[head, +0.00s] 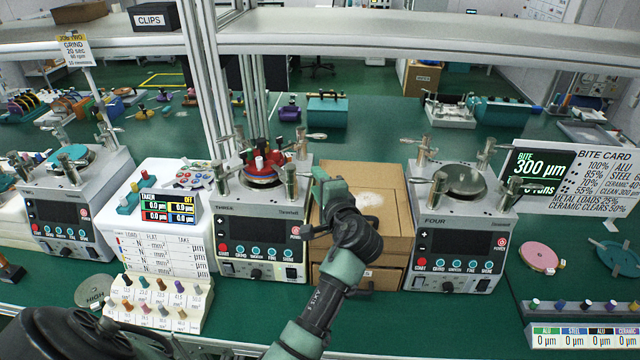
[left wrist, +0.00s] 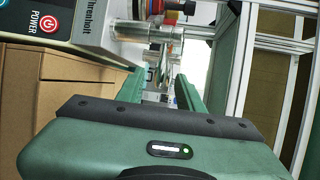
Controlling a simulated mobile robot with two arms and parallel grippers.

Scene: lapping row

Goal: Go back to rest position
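My left arm reaches up from the bottom middle of the head view. Its green and black left gripper (head: 322,186) hangs in front of the cardboard box (head: 390,232), just right of the machine labelled THREE (head: 259,238). In the left wrist view the two green fingers (left wrist: 158,92) stand apart with nothing held between them. The same machine's power button corner (left wrist: 50,22) and the cardboard box (left wrist: 50,100) show beyond them. My right gripper is in neither view.
Machine FOUR (head: 461,240) stands right of the box. A white block with readouts (head: 160,235) and a rack of coloured pegs (head: 155,300) are left. A frame post (head: 205,90) and shelf (head: 400,30) rise behind. Pink disc (head: 540,256) lies right.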

